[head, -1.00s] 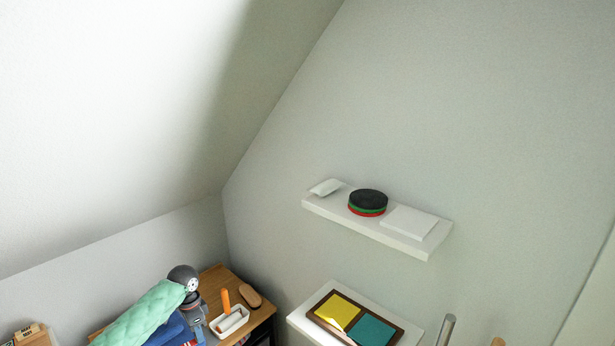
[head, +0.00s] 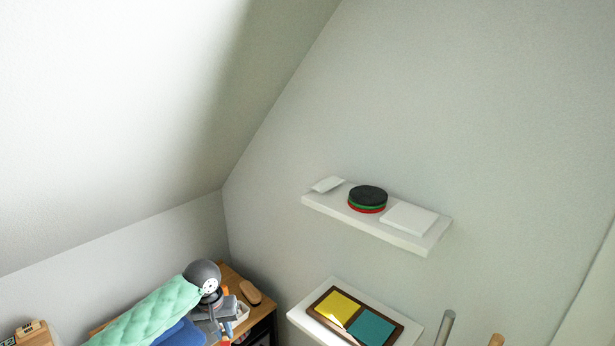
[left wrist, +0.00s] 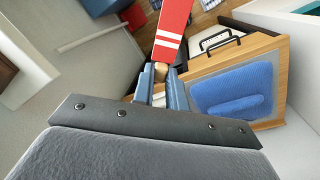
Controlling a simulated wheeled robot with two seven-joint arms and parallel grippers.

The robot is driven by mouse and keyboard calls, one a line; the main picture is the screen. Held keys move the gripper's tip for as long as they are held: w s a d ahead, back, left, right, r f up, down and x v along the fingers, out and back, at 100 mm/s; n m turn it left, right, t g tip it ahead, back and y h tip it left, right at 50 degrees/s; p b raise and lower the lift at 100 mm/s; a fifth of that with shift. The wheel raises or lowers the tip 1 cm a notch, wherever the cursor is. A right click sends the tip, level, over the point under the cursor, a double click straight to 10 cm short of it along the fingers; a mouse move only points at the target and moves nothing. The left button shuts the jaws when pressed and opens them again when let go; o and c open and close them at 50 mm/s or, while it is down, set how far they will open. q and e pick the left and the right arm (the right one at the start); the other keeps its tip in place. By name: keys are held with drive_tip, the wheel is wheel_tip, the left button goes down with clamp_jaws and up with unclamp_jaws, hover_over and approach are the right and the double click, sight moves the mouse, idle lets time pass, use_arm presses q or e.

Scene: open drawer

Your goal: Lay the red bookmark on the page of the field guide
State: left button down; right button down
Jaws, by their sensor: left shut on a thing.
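In the left wrist view my left gripper (left wrist: 160,88) is shut on the red bookmark (left wrist: 173,30), a flat red strip with white stripes near the jaws. A small tan piece sits between the fingers. The strip points away from the gripper and leaves the top of the picture. In the head view my left gripper (head: 222,322) is over the wooden desk corner, low in the picture, and a bit of red shows below it. I cannot pick out the field guide or its page for sure in either view. My right gripper is out of view.
On the wooden desk (head: 262,311) are a brown oval object (head: 251,292) and a white dish (head: 242,311), partly hidden by my gripper. Blue cloth (left wrist: 232,88) lies on a wood-edged surface. A white shelf (head: 390,236) and a yellow-and-teal tray (head: 397,340) are at right.

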use_arm(q)
drive_tip(key=shift+m, duration=0.6)
drive_tip(key=s+r, duration=0.1)
drive_tip(key=s, duration=0.1)
drive_tip(key=s+d+r, duration=0.1)
drive_tip(key=s, duration=0.1)
drive_tip(key=s+d+r, duration=0.1)
drive_tip(key=s+r, duration=0.1)
drive_tip(key=shift+s+d, duration=0.2)
drive_tip(key=shift+s, duration=0.05)
drive_tip(key=shift+w+a, duration=0.1)
drive_tip(key=shift+a, duration=0.25)
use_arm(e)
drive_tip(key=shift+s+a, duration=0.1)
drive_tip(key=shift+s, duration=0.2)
